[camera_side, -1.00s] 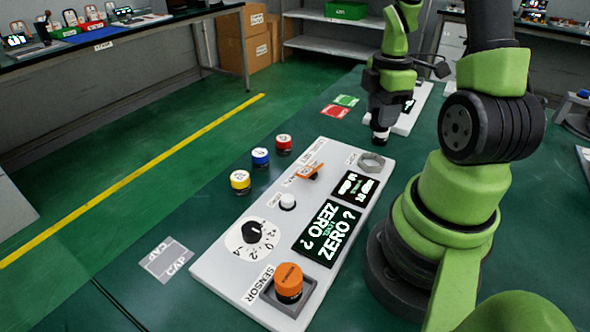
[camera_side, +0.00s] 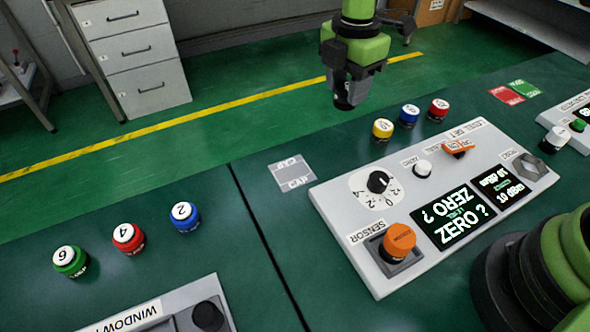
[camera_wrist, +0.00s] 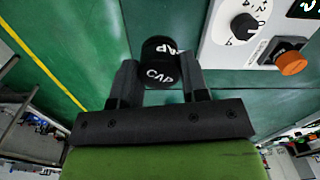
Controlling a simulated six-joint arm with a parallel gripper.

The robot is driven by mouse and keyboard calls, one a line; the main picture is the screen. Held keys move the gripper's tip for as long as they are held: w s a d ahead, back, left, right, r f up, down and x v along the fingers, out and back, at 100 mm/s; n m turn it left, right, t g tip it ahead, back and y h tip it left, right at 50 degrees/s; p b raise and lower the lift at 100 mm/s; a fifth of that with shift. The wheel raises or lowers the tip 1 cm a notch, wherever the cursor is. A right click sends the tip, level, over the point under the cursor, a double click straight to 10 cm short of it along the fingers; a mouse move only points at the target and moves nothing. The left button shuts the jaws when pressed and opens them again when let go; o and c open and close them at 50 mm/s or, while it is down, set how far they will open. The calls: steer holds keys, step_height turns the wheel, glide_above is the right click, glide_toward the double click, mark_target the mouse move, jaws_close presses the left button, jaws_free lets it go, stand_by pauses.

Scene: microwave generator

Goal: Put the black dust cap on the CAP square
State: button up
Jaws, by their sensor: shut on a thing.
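The black dust cap, marked CAP in white (camera_wrist: 160,72), is between the two fingers of my gripper (camera_wrist: 158,64) in the wrist view. My gripper is shut on it. In the side view my gripper (camera_side: 345,92) points down and is held well above the table, with the dark cap (camera_side: 342,102) at its tip. The CAP square (camera_side: 296,172) is a pale grey patch with white lettering on the green table, left of the white generator panel. It looks bare in the side view. In the wrist view I cannot make out the square.
The generator panel (camera_side: 335,197) carries an orange sensor (camera_side: 398,240), a black dial (camera_side: 379,182) and lit screens. Yellow (camera_side: 382,129), blue (camera_side: 409,115) and red (camera_side: 438,109) pieces stand behind it. More round pieces stand at the left. The table around the square is clear.

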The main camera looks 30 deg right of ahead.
steer(key=s+a+n, duration=0.2)
steer(key=a, duration=0.9)
step_height(320, 180, down, 6)
steer(key=shift+w+a, duration=0.1)
steer(key=shift+n, duration=0.3)
steer(key=shift+f, duration=2.25)
steer(key=shift+f, duration=0.15)
steer(key=o, duration=0.9)
